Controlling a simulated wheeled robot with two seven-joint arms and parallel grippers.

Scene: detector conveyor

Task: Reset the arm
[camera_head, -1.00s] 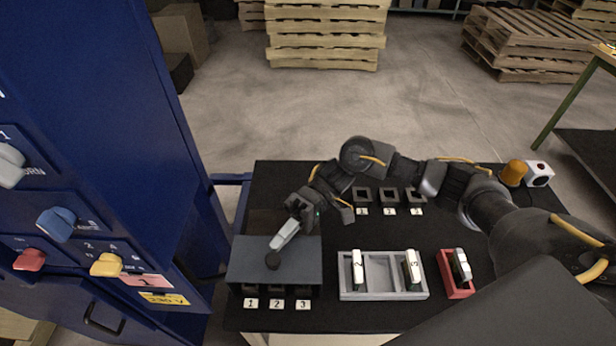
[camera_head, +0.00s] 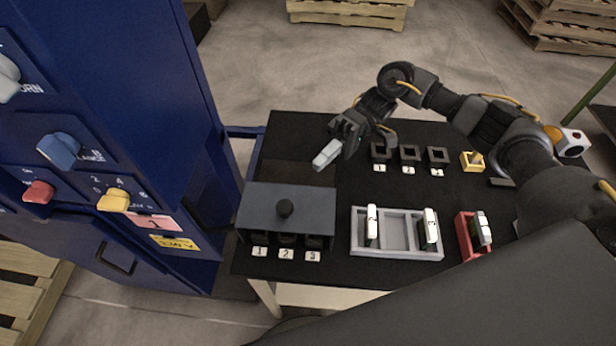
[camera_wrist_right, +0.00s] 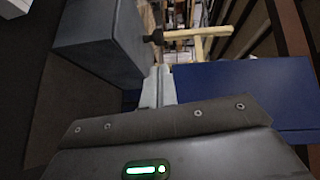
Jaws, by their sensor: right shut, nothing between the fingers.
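My right gripper (camera_head: 323,157) is shut and empty above the black table, behind and to the right of the grey box (camera_head: 253,207). My left gripper is not in view.
A grey tray (camera_head: 397,253) holds two white-topped pieces, and a red holder (camera_head: 464,236) holds another. Several small black sockets (camera_head: 410,154) and a yellow holder (camera_head: 473,163) stand behind. A blue cabinet (camera_head: 130,60) with coloured knobs stands at left.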

